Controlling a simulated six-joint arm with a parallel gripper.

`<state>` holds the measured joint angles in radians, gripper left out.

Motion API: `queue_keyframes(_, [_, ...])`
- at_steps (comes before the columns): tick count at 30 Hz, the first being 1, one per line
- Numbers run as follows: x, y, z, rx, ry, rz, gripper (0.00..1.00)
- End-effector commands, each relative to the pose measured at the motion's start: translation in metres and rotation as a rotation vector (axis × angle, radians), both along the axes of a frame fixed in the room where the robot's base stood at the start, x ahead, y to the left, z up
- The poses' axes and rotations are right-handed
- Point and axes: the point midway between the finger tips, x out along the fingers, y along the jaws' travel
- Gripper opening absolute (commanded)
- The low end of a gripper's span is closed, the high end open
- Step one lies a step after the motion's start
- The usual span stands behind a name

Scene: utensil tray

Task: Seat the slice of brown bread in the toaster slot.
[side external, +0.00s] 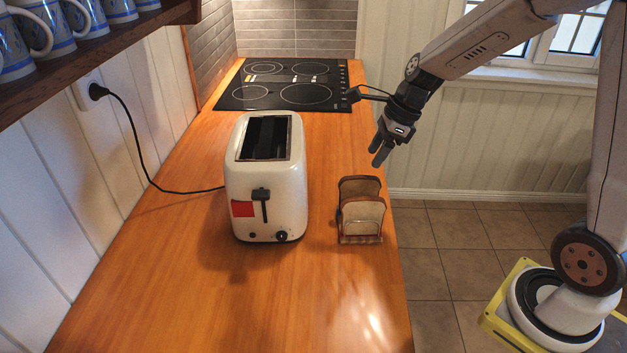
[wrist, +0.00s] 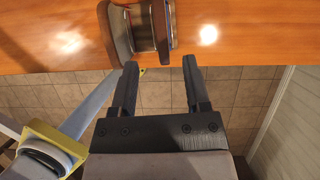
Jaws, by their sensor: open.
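The toaster (side external: 267,195) is cream-white and stands upright on the counter, with its dark slot (side external: 266,138) open at the top; I see no bread in it. Two bread slices stand upright in a small rack (side external: 361,239) right of the toaster. The front slice (side external: 362,212) has a pale face and brown crust; the rear one (side external: 359,184) looks darker brown and is partly hidden. In the wrist view, the slices and rack show edge-on at the top, beyond the fingertips. My gripper (side external: 379,153) (wrist: 160,65) is open and empty, above and behind the rack, apart from it.
A black cooktop (side external: 285,84) lies behind the toaster. A black cord (side external: 140,150) runs from the wall socket to the toaster. Blue-patterned mugs (side external: 75,15) sit on a wooden shelf (side external: 95,55) at upper left. The front of the wooden counter (side external: 200,310) is clear.

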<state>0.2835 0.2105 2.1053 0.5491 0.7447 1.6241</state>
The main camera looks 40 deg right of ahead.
Motion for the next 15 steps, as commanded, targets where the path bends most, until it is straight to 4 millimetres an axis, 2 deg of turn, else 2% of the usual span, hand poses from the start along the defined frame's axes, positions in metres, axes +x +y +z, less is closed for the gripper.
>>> queue_keyframes(15, [0.006,0.008,-0.024,0.000,0.001,0.001,0.61])
